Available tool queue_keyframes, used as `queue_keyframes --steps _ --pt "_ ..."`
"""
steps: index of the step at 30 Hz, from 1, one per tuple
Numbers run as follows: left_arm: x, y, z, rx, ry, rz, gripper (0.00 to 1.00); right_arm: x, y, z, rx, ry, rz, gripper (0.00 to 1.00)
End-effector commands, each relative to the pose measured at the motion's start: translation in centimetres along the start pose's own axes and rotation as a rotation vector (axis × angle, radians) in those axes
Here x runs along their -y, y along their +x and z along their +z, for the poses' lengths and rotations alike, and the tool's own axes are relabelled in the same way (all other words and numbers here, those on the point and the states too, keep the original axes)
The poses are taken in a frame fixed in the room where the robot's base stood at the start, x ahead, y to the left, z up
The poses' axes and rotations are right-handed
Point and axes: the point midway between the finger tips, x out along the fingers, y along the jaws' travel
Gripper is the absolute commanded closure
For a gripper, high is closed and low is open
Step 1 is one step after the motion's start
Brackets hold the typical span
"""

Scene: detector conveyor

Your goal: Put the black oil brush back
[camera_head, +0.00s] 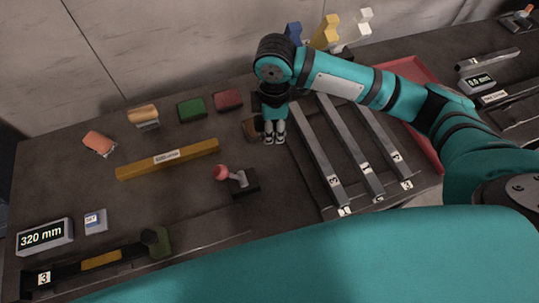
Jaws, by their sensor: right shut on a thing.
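My right gripper (274,139) points down at the middle of the table, behind the red-knobbed stand. It is shut on a small dark block with a brownish face (251,129), which shows just left of the fingers and is mostly hidden by them. It may be the black oil brush, but I cannot tell for sure, nor whether it touches the table. A red block (228,99) and a green block (191,109) lie to its left near the back edge. A tan block (143,115) and an orange block (99,143) lie farther left. My left gripper is out of view.
Several grey bars (320,160) lie right of the gripper, beside a red tray (430,150). A yellow bar (168,158) and the red-knobbed stand (238,181) lie left. A 320 mm display (45,237) and a black tool (100,262) lie at front left. Coloured holders (326,33) stand behind my arm.

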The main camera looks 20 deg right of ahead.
Motion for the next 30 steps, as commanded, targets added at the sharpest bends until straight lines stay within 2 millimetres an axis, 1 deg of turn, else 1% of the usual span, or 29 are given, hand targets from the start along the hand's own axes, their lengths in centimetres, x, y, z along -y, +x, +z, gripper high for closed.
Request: queue_keyframes --steps 1,3,7,15,22,27,30 --pt "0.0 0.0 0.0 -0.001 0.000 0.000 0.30 -0.1 0.5 -0.4 -0.001 -0.073 -0.005 0.97" --pt "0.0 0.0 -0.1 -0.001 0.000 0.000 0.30 -0.3 1.1 -0.7 0.003 -0.156 -0.006 0.97" --pt "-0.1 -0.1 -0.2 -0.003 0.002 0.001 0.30 -0.5 2.0 -0.9 0.006 -0.241 -0.009 0.97" --pt "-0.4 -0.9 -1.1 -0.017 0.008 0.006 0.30 -0.4 6.7 -0.9 0.008 -0.258 -0.011 0.97" --pt "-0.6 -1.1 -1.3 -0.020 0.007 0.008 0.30 -0.4 8.6 -0.9 0.006 -0.256 -0.009 0.97" --pt "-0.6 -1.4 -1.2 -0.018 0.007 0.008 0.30 -0.4 11.0 -0.9 0.008 -0.256 -0.010 0.97" --pt "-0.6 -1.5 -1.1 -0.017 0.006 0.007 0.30 -0.4 11.7 -0.9 0.007 -0.257 -0.008 0.97"
